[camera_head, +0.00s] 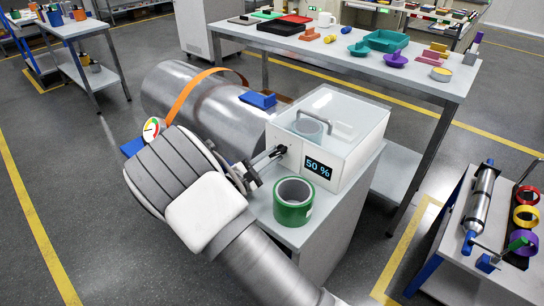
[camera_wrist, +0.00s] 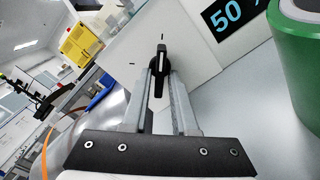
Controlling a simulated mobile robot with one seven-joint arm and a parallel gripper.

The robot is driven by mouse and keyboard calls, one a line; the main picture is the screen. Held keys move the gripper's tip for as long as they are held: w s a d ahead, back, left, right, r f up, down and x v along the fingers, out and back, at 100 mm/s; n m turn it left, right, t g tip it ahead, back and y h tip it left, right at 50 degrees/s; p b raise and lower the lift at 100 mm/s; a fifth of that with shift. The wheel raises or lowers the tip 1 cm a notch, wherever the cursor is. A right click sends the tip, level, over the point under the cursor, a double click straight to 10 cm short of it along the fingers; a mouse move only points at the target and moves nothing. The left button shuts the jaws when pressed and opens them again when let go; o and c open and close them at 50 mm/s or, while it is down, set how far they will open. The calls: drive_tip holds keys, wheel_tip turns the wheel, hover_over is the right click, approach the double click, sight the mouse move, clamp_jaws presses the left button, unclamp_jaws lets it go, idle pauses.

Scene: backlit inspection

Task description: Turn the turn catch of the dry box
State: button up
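The dry box (camera_head: 330,140) is a clear-lidded white box with a grey handle on top and a display reading 50 %. Its black turn catch (camera_wrist: 160,62) sits on the front panel, upright, with its white line toward the upper tick mark; another tick is at its left. The catch is small and partly hidden by my fingers in the head view (camera_head: 282,150). My gripper (camera_wrist: 160,85) is at the panel, its two fingers either side of the catch's lower part. A narrow gap seems to show beside the catch; contact is not clear.
A green-and-grey roll (camera_head: 293,200) stands close to the right of my gripper on the cabinet top (camera_head: 322,232). A large metal cylinder (camera_head: 205,105) with an orange band and a blue block (camera_head: 258,99) lies behind. The floor left is clear.

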drive_tip(key=shift+o, duration=0.9)
drive_tip(key=p+v, duration=0.3)
drive_tip(key=v, duration=1.4)
drive_tip(key=shift+s+a, duration=0.15)
